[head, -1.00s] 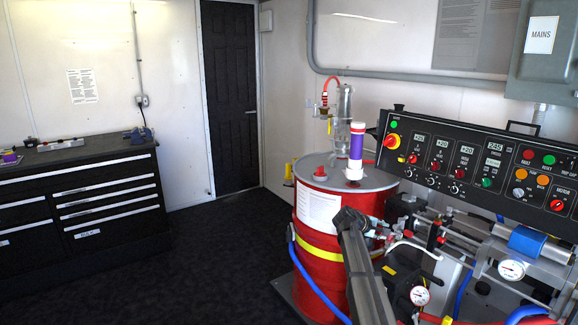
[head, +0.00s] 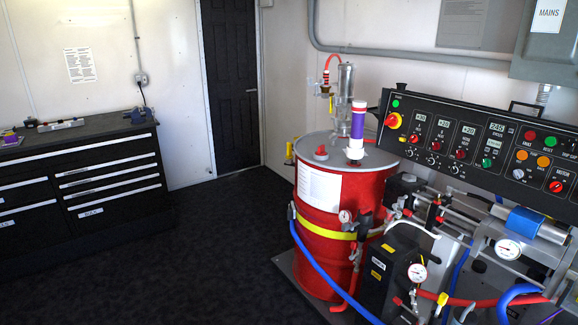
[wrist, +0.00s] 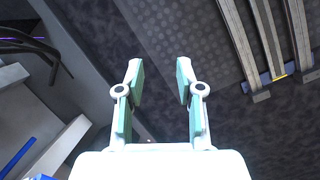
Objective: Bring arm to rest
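In the wrist view my gripper (wrist: 160,90) is open, with its two green-padded fingers apart and nothing between them. Dark patterned floor shows behind the fingers. In the head view neither my arm nor my gripper can be made out, so where it is relative to the drum is hidden there.
A red drum (head: 365,197) with a yellow band stands beside the proportioner's control panel (head: 470,150). A blue hose (head: 318,272) runs down from the drum. A black tool cabinet (head: 110,165) stands at the left. The floor (head: 190,255) between them is clear.

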